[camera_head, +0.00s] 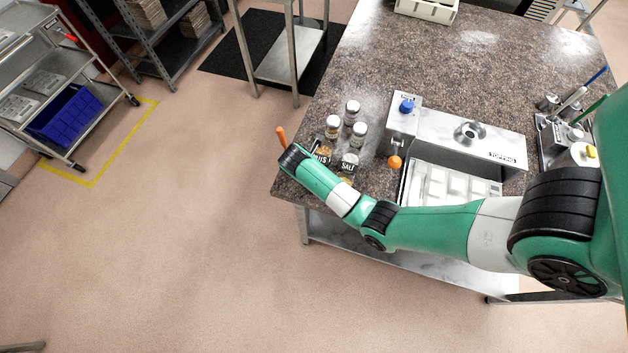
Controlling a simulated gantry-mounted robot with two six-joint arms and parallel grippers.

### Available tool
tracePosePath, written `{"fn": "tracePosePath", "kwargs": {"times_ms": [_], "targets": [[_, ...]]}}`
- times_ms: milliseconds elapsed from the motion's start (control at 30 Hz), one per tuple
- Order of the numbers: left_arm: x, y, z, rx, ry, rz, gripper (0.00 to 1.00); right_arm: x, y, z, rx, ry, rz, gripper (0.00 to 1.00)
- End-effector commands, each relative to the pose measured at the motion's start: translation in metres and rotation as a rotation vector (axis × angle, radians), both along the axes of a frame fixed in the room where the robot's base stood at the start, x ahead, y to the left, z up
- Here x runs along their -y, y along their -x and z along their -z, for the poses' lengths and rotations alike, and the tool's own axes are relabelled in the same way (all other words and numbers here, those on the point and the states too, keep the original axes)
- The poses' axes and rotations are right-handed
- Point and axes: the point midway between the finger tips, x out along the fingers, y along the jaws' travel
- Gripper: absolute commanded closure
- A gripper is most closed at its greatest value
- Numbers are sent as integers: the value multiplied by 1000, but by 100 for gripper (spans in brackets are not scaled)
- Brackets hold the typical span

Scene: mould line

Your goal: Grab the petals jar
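Several small glass jars stand in a cluster on the granite table near its left edge. A jar at the back (351,112) has dark, purplish contents. Two more with pale lids are a left jar (333,127) and a right jar (358,134). A front jar (348,166) stands by a black label reading SALT; another black label beside it is partly hidden by my arm. I cannot read a petals label on any jar. My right arm reaches in from the right, and my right gripper (282,138) shows only as an orange finger-like tip left of the jars. My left gripper is out of view.
A steel topping unit (470,132) with a blue knob and an orange knob stands right of the jars. A white compartment tray (450,186) lies before it. Tool holders (566,130) stand further right. The table's back half is mostly clear.

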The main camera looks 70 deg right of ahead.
Motion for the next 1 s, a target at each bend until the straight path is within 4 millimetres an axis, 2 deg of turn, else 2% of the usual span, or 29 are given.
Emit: {"fn": "tracePosePath", "kwargs": {"times_ms": [233,267,767,1000], "targets": [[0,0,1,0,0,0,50,2,0,3,0,0,0,0],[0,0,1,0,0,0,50,2,0,3,0,0,0,4],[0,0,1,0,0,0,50,2,0,3,1,0,0,93],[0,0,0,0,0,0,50,2,0,2,1,1,1,93]]}}
